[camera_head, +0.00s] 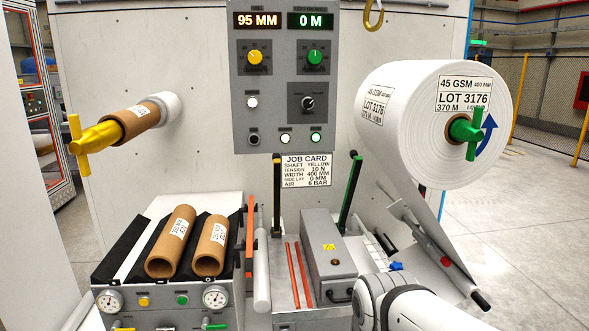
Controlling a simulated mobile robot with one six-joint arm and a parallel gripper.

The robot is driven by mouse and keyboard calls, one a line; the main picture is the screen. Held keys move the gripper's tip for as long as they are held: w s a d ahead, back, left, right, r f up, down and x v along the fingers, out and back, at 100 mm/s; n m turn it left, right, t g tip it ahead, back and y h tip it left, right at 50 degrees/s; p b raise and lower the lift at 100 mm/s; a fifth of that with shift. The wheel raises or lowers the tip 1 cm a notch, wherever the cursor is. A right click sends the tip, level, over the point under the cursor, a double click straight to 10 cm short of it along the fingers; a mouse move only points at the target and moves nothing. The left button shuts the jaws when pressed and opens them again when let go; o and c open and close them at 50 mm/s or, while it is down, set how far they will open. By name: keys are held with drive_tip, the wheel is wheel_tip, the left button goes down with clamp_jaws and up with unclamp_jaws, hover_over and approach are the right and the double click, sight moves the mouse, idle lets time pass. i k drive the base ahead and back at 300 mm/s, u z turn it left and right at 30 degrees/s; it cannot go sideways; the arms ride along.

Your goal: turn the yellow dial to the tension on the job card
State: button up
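The yellow dial (254,57) is a small round knob on a dark scale plate, at the upper left of the grey control panel (273,100). Its scale marks and pointer are too small to read. The job card (306,170) hangs just below the panel; it reads shaft yellow, tension 10 N, width 400 mm, side lay 0 mm, air 6 bar. Part of my white arm shows at the bottom right, well below the panel. My gripper is not in view, and nothing of mine touches the dial.
A green dial (314,57) sits right of the yellow one, with a black selector (308,103) below. Displays above read 95 MM and 0 M. A yellow-handled shaft (100,137) juts out at left, a large white roll (420,120) at right. Black and green levers rise below the panel.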

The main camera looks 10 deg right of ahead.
sight(255, 57)
drive_tip(key=k, duration=1.2)
drive_tip(key=u, duration=0.55)
drive_tip(key=i, duration=1.95)
drive_tip(key=z, duration=0.5)
drive_tip(key=k, duration=0.75)
drive_tip(key=z, duration=0.15)
drive_tip(key=i, duration=0.8)
drive_tip(key=u, duration=0.05)
